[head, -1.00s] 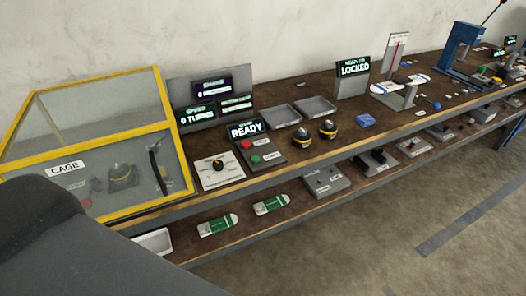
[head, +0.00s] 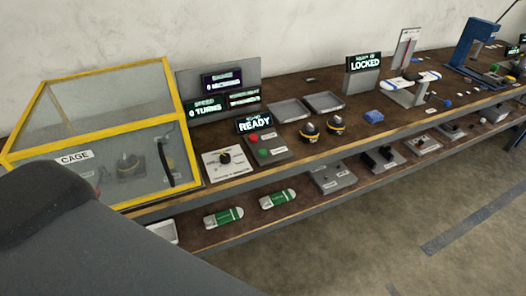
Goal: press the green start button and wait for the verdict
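The green start button (head: 264,153) sits on a small grey control box on the workbench, just in front of a red button (head: 254,137). Behind the box a small display (head: 254,124) reads READY. A larger grey panel (head: 219,90) behind it carries several lit readouts, one reading 0 TURNS. Nothing touches the buttons. A dark grey part of my own body fills the lower left. Neither gripper is in view.
A yellow-framed clear cage (head: 97,70) stands closed left of the buttons, with a motor-like part inside. A white dial plate (head: 227,163) lies between. Two black-and-yellow motors (head: 309,131) and empty grey trays (head: 289,110) are to the right. Green-and-white packs (head: 224,217) lie on the lower shelf.

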